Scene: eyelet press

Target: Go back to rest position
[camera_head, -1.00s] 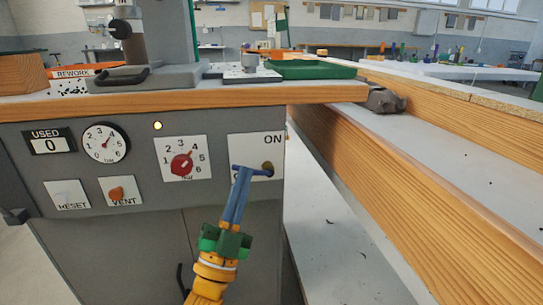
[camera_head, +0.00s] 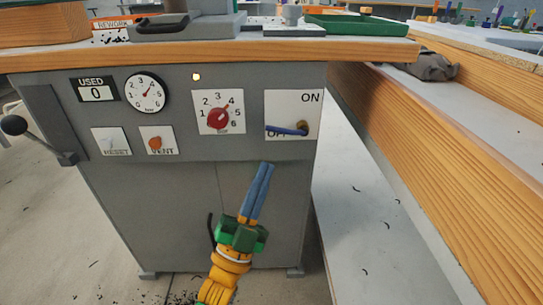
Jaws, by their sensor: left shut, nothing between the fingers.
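My left gripper (camera_head: 266,166) has long blue fingers pressed together, with nothing between them. It points up in front of the grey cabinet (camera_head: 150,210), below the ON/OFF switch plate (camera_head: 308,104), and looks apart from it. The switch's blue lever (camera_head: 285,131) points left from its brass pivot and partly covers the OFF label. My right gripper is out of view.
The cabinet front also carries a red knob (camera_head: 219,118), a gauge (camera_head: 145,93), a USED counter reading 0 (camera_head: 95,92), and RESET (camera_head: 111,141) and VENT (camera_head: 157,141) plates. A black ball-ended lever (camera_head: 14,125) sticks out left. A wooden-sided bench (camera_head: 430,150) stands right.

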